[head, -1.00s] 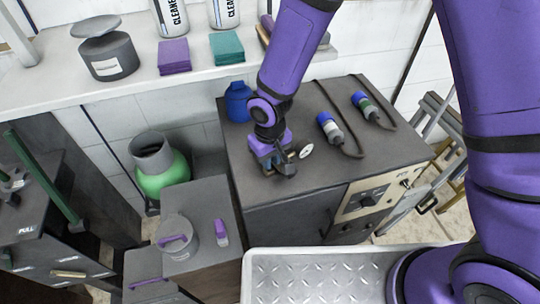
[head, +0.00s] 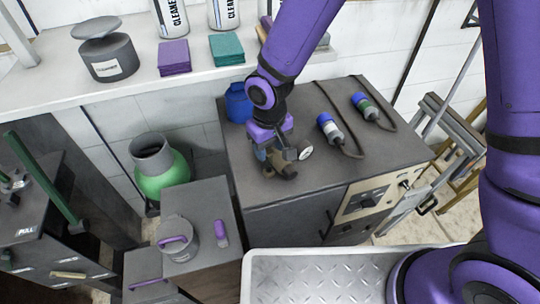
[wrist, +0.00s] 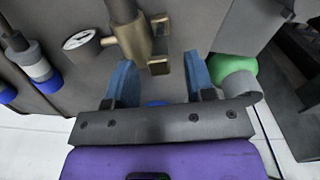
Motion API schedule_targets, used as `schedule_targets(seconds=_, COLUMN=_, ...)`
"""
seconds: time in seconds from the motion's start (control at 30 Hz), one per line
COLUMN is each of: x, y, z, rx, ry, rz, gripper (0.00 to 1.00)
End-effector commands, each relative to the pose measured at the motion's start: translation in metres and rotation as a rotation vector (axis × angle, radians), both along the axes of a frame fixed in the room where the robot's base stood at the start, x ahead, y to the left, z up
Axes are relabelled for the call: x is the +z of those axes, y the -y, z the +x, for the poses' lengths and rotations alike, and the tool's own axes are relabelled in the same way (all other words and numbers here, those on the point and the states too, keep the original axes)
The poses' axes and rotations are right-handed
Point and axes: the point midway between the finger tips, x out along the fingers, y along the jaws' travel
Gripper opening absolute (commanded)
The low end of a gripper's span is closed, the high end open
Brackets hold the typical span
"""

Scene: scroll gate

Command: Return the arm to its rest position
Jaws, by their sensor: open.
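My gripper (head: 276,158) is at the top of the dark grey cabinet (head: 222,166), near its left side. In the wrist view its two blue fingers (wrist: 162,82) stand apart with nothing held between them. A brass fitting (wrist: 135,44) with a squared end lies just beyond the fingertips. A round white gauge (wrist: 80,38) is attached to it and also shows in the head view (head: 306,153). In the head view my gripper hides most of the fitting. I cannot tell whether the fingers touch it.
Two blue-ended cable connectors (head: 330,128) (head: 364,104) lie on the cabinet top. A blue bottle (head: 238,103) stands behind my gripper. A green vessel (head: 162,180) and a grey canister (head: 178,238) are to the left. A white shelf (head: 120,98) runs above at the back.

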Motion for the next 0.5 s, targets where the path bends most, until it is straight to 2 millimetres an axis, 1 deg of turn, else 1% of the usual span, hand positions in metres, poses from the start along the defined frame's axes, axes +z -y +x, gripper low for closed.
schedule_targets(seconds=0.03, x=0.010, y=0.000, z=0.001, rx=-0.003, ry=0.003, rz=0.002, gripper=0.49)
schedule_targets(seconds=0.2, x=0.038, y=0.000, z=0.001, rx=-0.001, ry=0.003, rz=0.002, gripper=0.49)
schedule_targets(seconds=0.33, x=0.052, y=0.000, z=0.001, rx=-0.002, ry=0.002, rz=0.001, gripper=0.49)
schedule_targets(seconds=0.5, x=0.059, y=0.000, z=0.000, rx=0.000, ry=0.000, rz=0.000, gripper=0.49)
